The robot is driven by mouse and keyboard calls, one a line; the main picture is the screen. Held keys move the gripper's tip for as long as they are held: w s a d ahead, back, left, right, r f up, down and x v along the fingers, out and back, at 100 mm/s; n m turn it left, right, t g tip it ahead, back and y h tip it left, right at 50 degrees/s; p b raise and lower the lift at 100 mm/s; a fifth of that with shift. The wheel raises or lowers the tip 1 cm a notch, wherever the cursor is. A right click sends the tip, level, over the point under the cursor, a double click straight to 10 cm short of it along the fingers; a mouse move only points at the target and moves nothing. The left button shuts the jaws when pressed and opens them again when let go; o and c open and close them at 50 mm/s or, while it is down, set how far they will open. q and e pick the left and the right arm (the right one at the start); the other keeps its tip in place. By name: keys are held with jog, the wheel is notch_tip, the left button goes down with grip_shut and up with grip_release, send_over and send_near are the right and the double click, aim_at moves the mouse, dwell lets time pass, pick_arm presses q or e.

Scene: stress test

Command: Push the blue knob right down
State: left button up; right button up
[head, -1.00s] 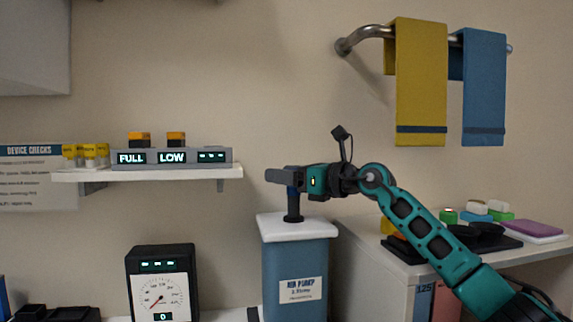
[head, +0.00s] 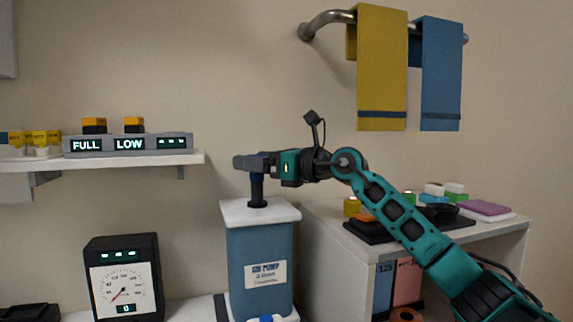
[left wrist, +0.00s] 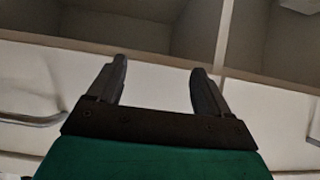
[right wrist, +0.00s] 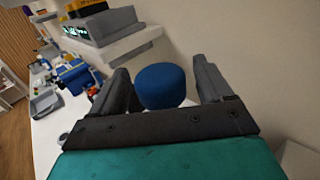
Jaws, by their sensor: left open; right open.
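The blue knob (right wrist: 161,86) shows in the right wrist view as a round blue top between my right gripper's fingers. In the head view the knob (head: 257,178) is mostly hidden behind the right gripper; its dark stem (head: 257,192) stands up from the white top of the blue pump box (head: 260,260). My right gripper (head: 242,162) is open, level with the top of the stem, with its arm coming in from the right. Whether it touches the knob I cannot tell. My left gripper (left wrist: 155,85) is open and empty, facing pale cabinet fronts; it is not in the head view.
A dial gauge (head: 123,280) stands left of the pump. A shelf (head: 110,159) above it carries a FULL/LOW display box (head: 128,145). A counter (head: 370,235) with blocks and a dark tray is at the right. Towels (head: 382,70) hang from a rail above.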

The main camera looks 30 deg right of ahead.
jog(key=b+v, duration=0.2)
jog(key=v, duration=0.7)
jog(key=shift+s+d+f, duration=0.15)
jog(key=shift+s+d, duration=0.1)
jog(key=shift+s, duration=0.05)
pick_arm(q)
jog(key=shift+w+d+f, duration=0.1)
jog(key=shift+w+d, duration=0.35)
jog(key=shift+d, duration=0.15)
pick_arm(e)
jog(key=shift+s+d, duration=0.2)
jog(key=shift+s, duration=0.25)
jog(key=shift+r, duration=0.2)
